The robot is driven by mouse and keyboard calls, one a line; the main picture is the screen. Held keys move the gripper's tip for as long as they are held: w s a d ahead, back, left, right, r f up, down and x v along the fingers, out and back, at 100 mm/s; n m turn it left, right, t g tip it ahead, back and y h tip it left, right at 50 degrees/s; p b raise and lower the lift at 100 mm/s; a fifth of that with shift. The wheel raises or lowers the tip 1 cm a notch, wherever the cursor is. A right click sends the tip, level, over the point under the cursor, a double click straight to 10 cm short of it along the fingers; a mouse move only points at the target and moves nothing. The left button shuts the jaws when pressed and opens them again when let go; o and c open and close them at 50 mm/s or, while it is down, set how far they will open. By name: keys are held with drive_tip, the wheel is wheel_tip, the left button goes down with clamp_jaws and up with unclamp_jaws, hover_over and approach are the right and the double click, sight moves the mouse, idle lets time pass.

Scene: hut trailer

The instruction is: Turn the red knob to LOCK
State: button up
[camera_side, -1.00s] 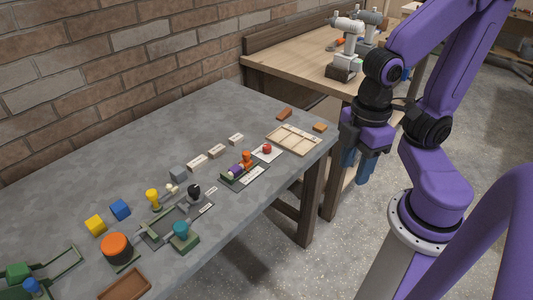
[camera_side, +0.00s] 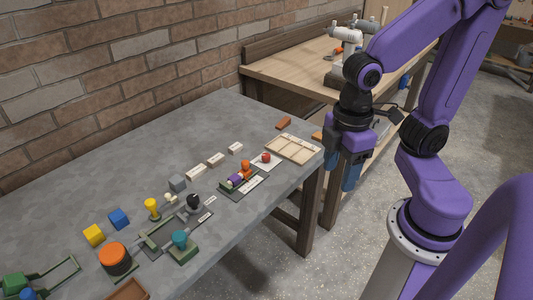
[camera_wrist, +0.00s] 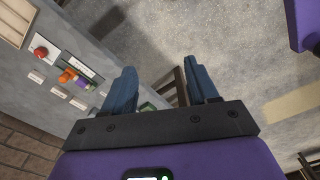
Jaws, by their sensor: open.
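The red knob (camera_side: 266,157) sits on a small white plate near the right end of the grey table. It also shows at the upper left in the wrist view (camera_wrist: 40,52). A light label strip lies beside it, but its lettering is too small to read, so I cannot tell the knob's setting. My gripper (camera_wrist: 161,72) is open and empty, with its blue fingers pointing down. In the side view my gripper (camera_side: 350,172) hangs off the table's right end, to the right of the knob and apart from it.
A wooden compartment tray (camera_side: 293,149) lies just right of the knob. A purple-and-orange fixture (camera_side: 242,177) sits to its left. Further left are a yellow knob (camera_side: 152,205), an orange-topped cylinder (camera_side: 114,256) and several blocks. The back of the grey table (camera_side: 150,145) is clear.

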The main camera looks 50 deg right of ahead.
drive_tip(key=w+m, duration=0.1)
drive_tip(key=w, duration=1.1)
drive_tip(key=m, duration=0.2)
hover_over(266, 155)
wheel_tip(266, 155, down, 6)
wheel_tip(266, 155, down, 17)
drive_tip(key=shift+d+r, duration=0.1)
drive_tip(key=shift+d, duration=0.05)
drive_tip(key=c, duration=1.1)
